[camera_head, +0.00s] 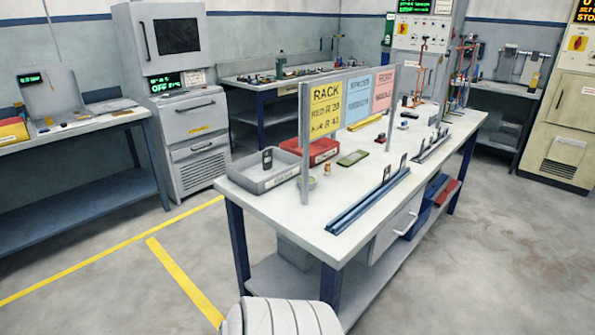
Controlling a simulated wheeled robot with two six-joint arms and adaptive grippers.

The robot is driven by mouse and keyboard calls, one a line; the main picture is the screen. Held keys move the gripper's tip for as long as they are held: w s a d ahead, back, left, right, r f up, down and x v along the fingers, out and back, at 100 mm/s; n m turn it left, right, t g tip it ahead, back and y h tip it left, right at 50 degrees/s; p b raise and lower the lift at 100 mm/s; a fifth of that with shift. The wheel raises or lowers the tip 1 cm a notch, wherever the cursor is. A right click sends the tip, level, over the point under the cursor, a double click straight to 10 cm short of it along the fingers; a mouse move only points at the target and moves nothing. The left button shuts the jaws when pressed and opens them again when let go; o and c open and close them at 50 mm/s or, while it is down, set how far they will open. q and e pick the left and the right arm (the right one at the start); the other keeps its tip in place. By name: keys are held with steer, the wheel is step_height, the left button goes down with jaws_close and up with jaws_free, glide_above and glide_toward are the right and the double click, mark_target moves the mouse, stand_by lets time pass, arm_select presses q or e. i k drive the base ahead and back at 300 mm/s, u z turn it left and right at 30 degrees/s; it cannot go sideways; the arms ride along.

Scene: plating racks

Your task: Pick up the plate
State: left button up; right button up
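Several small plate-like pieces are on the white workbench (260,203); I cannot tell which is the plate. A flat green piece (353,158) lies near the middle of the bench. A small dark upright piece (267,160) shows at the grey tray (262,183) on the left end. Neither of my grippers is in view.
A yellow "RACK" sign (326,105) on grey posts rises above the bench. A red tray (322,150) sits behind the grey tray. A grey machine cabinet (180,110) and a side bench (75,135) stand left. The floor in front is mostly clear, with yellow lines (180,275).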

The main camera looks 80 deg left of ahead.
mark_target(386, 174)
steer(key=u, duration=1.3)
steer(key=i, duration=0.1)
